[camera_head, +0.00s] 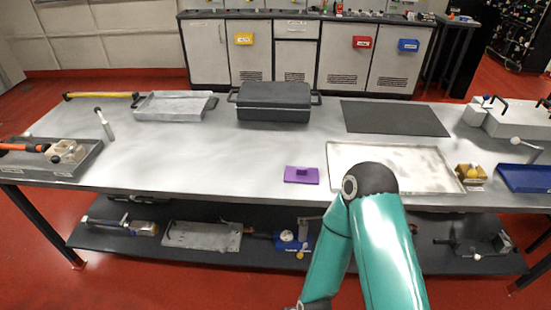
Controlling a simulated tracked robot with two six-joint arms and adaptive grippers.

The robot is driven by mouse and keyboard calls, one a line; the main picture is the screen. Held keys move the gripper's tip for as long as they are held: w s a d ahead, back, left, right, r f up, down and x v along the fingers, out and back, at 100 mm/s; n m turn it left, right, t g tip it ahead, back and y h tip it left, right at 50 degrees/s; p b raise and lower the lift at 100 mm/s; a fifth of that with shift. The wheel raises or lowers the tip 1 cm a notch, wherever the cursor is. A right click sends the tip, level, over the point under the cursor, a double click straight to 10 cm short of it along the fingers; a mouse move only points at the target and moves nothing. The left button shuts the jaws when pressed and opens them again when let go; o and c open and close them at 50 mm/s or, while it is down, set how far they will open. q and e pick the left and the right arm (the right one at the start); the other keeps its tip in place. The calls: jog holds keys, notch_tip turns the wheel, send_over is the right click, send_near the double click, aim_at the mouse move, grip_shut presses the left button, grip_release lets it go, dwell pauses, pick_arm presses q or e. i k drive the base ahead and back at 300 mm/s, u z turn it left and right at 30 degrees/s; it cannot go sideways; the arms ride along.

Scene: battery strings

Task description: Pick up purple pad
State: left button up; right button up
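The purple pad (301,175) is a small flat purple piece with a raised grip on top. It lies on the grey metal table (225,165) near the front edge, just left of the white tray. A teal arm of mine rises from the bottom, right of the pad, with its dark joint over the tray's front left part. Neither of my grippers shows in the head view. Nothing covers the pad.
A white tray (412,152) lies right of the pad. A black case (274,99), a grey tray (171,108) and a dark mat (394,117) lie at the back. A dark tray (62,165) holds tools at left. The table left of the pad is clear.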

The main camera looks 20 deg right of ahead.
aim_at(293, 174)
jog(key=z, duration=0.1)
jog(key=i, duration=0.85)
jog(key=z, duration=0.45)
